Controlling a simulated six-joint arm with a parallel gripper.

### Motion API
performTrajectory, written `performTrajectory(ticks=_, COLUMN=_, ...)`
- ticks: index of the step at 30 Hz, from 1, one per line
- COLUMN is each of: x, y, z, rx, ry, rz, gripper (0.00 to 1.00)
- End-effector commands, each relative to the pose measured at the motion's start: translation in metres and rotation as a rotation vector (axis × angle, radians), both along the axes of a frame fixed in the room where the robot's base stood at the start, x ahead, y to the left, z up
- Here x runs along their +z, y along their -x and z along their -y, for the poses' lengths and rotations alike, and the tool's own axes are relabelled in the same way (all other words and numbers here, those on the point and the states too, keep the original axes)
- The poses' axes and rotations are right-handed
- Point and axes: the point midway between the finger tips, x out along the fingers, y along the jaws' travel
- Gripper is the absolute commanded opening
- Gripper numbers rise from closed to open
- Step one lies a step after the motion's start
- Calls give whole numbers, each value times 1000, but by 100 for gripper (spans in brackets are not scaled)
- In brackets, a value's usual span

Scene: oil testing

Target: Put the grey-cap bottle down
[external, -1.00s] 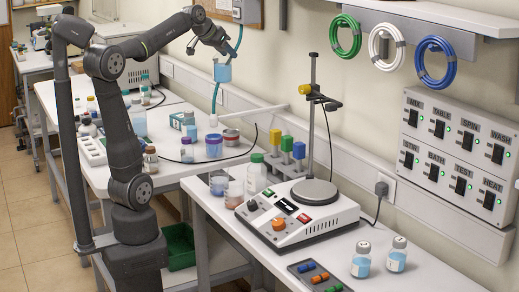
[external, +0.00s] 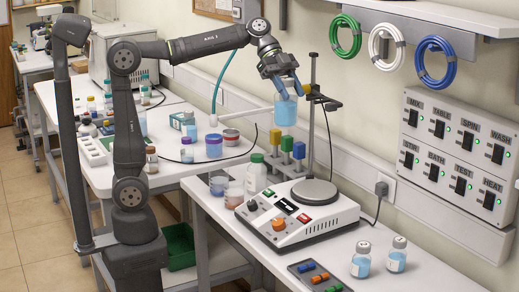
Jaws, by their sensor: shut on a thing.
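My gripper (external: 284,88) points down and is shut on a bottle of light blue liquid (external: 285,111). The bottle hangs upright in the air, in front of the stand's upright rod and above the yellow, green and blue blocks. The fingers cover its top, so I cannot make out its cap colour. Two similar bottles of blue liquid with pale greyish caps, a left one (external: 361,262) and a right one (external: 397,257), stand on the near bench (external: 425,275) at the right.
The hotplate stirrer (external: 297,214) with its round plate (external: 314,193) stands below and right of the held bottle. A green-capped bottle (external: 256,173) and beakers (external: 234,194) are left of it. A tray of coloured pieces (external: 318,273) lies in front. Bench right of the two bottles is clear.

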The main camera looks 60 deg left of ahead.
Motion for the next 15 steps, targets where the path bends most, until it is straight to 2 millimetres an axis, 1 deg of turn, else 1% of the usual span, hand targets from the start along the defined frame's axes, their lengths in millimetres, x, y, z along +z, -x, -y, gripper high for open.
performTrajectory(ticks=1, x=-7, y=2, z=20, rx=-25, ry=-1, rz=-1, gripper=3)
performTrajectory(ticks=5, x=-30, y=0, z=67, rx=-29, ry=-1, rz=-2, gripper=3)
performTrajectory(ticks=6, x=-37, y=-1, z=81, rx=-16, ry=-1, rz=-2, gripper=3)
performTrajectory(ticks=12, x=-80, y=-9, z=150, rx=97, ry=-2, rz=-1, gripper=3)
performTrajectory(ticks=14, x=-93, y=-11, z=170, rx=139, ry=-1, rz=0, gripper=3)
performTrajectory(ticks=15, x=-101, y=-12, z=184, rx=168, ry=-2, rz=0, gripper=3)
